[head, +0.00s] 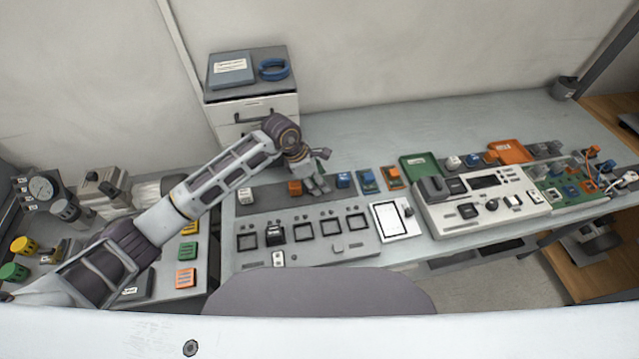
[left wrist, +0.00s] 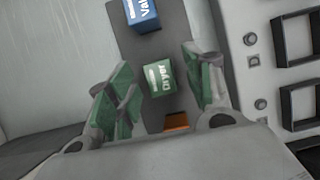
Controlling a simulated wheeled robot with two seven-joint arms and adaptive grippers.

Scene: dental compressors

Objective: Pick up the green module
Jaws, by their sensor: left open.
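The green module (left wrist: 160,79), a small block with white lettering, stands on a dark strip (left wrist: 179,30) in the left wrist view. My left gripper (left wrist: 160,88) is open, with one green-padded finger on each side of the module. The fingers appear apart from it, with no hold on it. In the head view my left gripper (head: 318,176) is low over the strip, between an orange module (head: 295,187) and a blue module (head: 344,180). The green module is hidden there behind the gripper. My right gripper is not in view.
Close neighbours in the left wrist view are the blue module (left wrist: 141,11) and the partly hidden orange module (left wrist: 177,122). A grey panel with square frames (head: 305,236) lies in front of the strip. A white module (head: 245,196) stands at the strip's left.

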